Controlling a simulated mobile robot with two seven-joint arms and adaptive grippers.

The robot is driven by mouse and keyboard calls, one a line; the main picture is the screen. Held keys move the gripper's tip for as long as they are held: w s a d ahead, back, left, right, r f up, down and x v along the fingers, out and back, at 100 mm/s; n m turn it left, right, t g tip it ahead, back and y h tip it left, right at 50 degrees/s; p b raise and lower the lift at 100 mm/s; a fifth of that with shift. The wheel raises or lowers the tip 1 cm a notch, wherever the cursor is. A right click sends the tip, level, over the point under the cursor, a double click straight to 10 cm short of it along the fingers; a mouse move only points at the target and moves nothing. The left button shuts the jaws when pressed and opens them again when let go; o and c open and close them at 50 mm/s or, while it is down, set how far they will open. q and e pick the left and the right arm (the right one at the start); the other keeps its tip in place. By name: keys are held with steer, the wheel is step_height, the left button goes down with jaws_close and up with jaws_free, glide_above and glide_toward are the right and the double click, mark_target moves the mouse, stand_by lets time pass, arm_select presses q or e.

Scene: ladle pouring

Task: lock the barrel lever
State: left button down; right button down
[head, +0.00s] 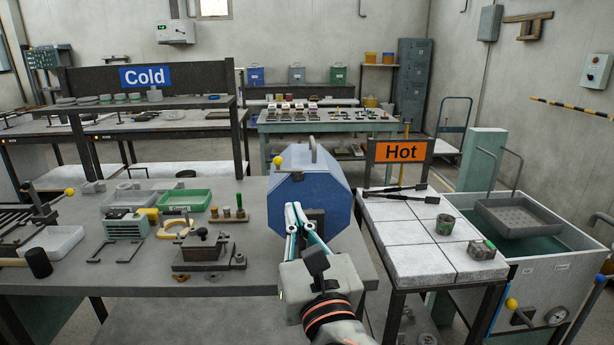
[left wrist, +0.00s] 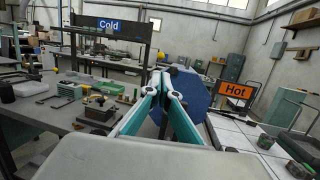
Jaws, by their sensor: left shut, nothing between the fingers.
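The blue eight-sided barrel (head: 325,170) stands at the right end of the grey workbench. A yellow ball knob (head: 278,160) shows at its upper left; I take it for the end of the lever, whose arm I cannot make out clearly. A grey handle rises from the barrel's top. My left gripper (head: 294,206), with teal fingers, is shut and empty in front of the barrel's near face, below the knob. In the left wrist view the fingers meet in front of the barrel (left wrist: 193,88). I cannot tell whether they touch it. My right gripper is not in view.
A green tray (head: 184,200), a grey mould block (head: 202,248) and small tools lie on the bench to the left. A white-tiled table (head: 415,265) with an orange Hot sign (head: 400,151) stands to the right, beside a water tank (head: 545,265).

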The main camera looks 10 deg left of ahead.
mark_target(278, 164)
arm_select(q)
steer(key=shift+d, duration=0.15)
steer(key=shift+w, duration=0.1)
steer(key=x, duration=0.6)
steer(key=b+x, duration=0.1)
steer(key=x, duration=0.6)
steer(key=shift+w+a+f, duration=0.15)
steer(key=shift+w+a, duration=0.1)
steer(key=shift+w, duration=0.2)
steer(key=shift+a, duration=0.1)
steer(key=shift+a+h, duration=0.15)
steer(key=shift+h, duration=0.35)
